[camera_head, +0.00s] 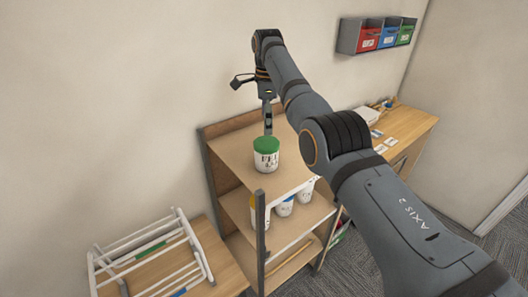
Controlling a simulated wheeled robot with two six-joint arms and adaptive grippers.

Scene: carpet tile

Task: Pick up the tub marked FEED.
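A white tub with a green lid (266,156) stands upright on the top shelf of a shelf unit (235,150). It has dark marks on its side, too small to read as FEED. More white tubs (284,206) stand on the shelf below, partly hidden, with blue and yellow parts showing. My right arm comes in from the right, and its gripper (268,119) points down just behind or above the green lid. I cannot tell whether it touches the tub or how far its fingers are apart. My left gripper is not in view.
A wooden table with a white rod rack (150,258) stands at the lower left. A wooden desk (405,123) with small items stands at the right. Red, blue and green bins (388,37) hang on the wall. Shelf posts rise at the unit's corners.

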